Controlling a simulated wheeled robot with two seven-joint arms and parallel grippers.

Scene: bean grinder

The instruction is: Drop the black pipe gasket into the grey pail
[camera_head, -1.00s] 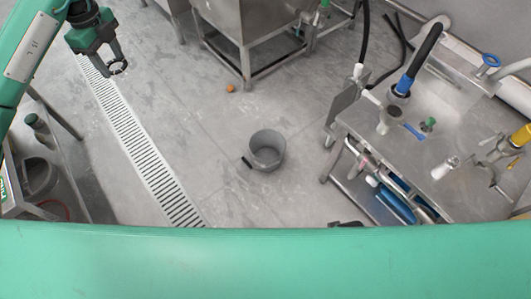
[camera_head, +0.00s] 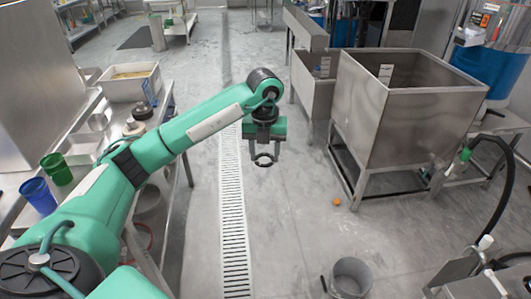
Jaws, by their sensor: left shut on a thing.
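The grey pail (camera_head: 350,277) stands on the floor at the bottom edge of the head view, right of centre, partly cut off by the frame. My left gripper (camera_head: 265,158) hangs in the air with its fingers pointing down, shut on the black pipe gasket (camera_head: 264,163), a thin dark ring. In the picture the gripper is above and to the left of the pail, well apart from it. My right gripper is not in the picture.
A steel bin on legs (camera_head: 390,120) stands right of the gripper. A floor drain grate (camera_head: 232,215) runs along the floor. A table at left holds a blue cup (camera_head: 38,195) and a green cup (camera_head: 57,169). An orange piece (camera_head: 337,202) lies on the floor.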

